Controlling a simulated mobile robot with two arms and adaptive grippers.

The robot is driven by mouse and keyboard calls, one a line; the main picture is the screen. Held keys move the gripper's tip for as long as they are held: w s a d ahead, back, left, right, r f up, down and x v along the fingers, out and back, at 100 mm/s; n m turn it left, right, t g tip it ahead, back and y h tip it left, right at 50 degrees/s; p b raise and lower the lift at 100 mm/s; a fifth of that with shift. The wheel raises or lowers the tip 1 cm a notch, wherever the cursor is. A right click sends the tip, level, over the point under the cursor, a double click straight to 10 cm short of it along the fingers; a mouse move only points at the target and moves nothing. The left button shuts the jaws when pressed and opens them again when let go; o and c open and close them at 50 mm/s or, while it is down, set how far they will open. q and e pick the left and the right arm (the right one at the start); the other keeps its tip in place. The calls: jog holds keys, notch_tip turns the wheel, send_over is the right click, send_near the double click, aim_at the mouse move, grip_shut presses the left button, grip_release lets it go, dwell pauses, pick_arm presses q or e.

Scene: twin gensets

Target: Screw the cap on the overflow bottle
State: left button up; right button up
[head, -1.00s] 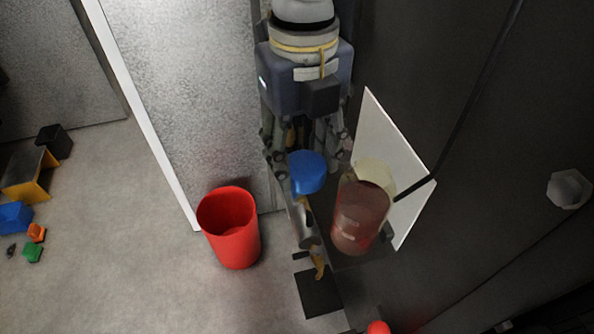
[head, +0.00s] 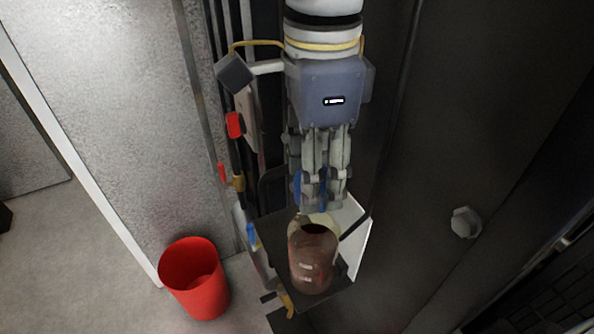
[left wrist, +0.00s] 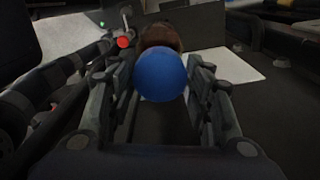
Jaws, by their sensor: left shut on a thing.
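The overflow bottle (head: 312,265) is a reddish-brown, see-through bottle with an open dark mouth. It stands upright on a dark shelf (head: 345,288). My left gripper (head: 322,203) comes down from the top and is shut on the blue cap (head: 323,190), which is mostly hidden by the fingers. The cap is above and just behind the bottle mouth in the head view; the gap between them is hard to judge. In the left wrist view the cap (left wrist: 160,76) sits between the fingers, with the brown bottle (left wrist: 160,38) partly hidden beyond it. My right gripper is not in view.
A pale plate (head: 358,243) stands close behind and right of the bottle. A dark wall with a bolt head (head: 466,222) is to the right. Rods and a red handle (head: 234,125) are left of the arm. A red bin (head: 194,280) stands on the floor.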

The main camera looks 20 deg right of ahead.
pick_arm(q)
jog(key=shift+f+b, duration=0.85)
jog(key=shift+f, duration=1.1)
jog(key=shift+f+b, duration=0.55)
jog(key=shift+b, duration=0.2)
jog(key=shift+b, duration=0.35)
jog(key=shift+f+b, duration=0.3)
jog(key=shift+b, duration=0.65)
jog(key=shift+m, duration=2.2)
